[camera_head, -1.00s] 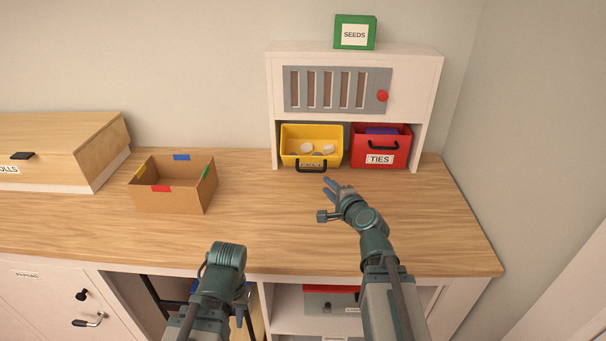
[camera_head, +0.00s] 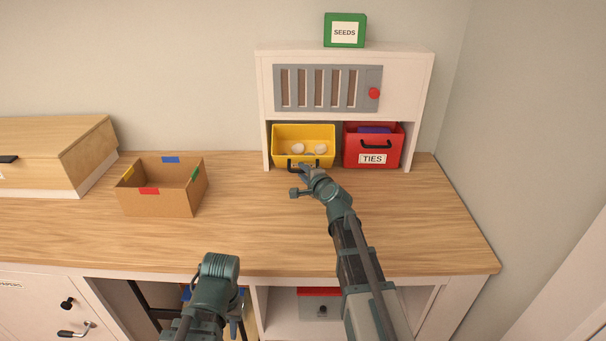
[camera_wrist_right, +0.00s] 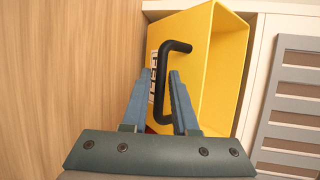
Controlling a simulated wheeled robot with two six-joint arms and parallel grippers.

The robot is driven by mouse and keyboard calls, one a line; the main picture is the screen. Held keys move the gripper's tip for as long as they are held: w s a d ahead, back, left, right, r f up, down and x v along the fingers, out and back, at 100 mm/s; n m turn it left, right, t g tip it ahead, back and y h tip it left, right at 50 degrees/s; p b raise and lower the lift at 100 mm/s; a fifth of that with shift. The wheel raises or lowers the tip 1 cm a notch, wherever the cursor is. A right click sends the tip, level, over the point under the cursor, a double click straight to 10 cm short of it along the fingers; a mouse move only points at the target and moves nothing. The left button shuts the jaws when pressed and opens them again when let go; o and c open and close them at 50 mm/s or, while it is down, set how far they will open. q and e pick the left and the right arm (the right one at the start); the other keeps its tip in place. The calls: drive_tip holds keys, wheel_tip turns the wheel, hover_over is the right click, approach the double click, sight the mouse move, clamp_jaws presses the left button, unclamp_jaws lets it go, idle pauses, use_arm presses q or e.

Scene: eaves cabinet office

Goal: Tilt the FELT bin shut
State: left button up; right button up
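The yellow bin (camera_head: 318,158) sits in the left opening of the white cabinet, tipped outward with pale round pieces showing inside. Its front label is mostly hidden by my right gripper; in the right wrist view the bin (camera_wrist_right: 222,70) shows part of the label beside its black handle (camera_wrist_right: 162,85). My right gripper (camera_head: 301,170) is at the handle. In the right wrist view its two blue fingers (camera_wrist_right: 160,75) are apart, one on each side of the handle, with small gaps. My left gripper (camera_head: 218,275) is low at the counter's front edge; its fingers cannot be made out clearly.
A red TIES bin (camera_head: 386,136) is beside the yellow bin, also tipped out. A slatted grey door (camera_head: 313,103) with a red knob is above, and a green SEEDS box (camera_head: 345,20) on top. A cardboard box (camera_head: 160,203) stands left on the counter. The right counter is clear.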

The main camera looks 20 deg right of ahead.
clamp_jaws()
idle(1.5)
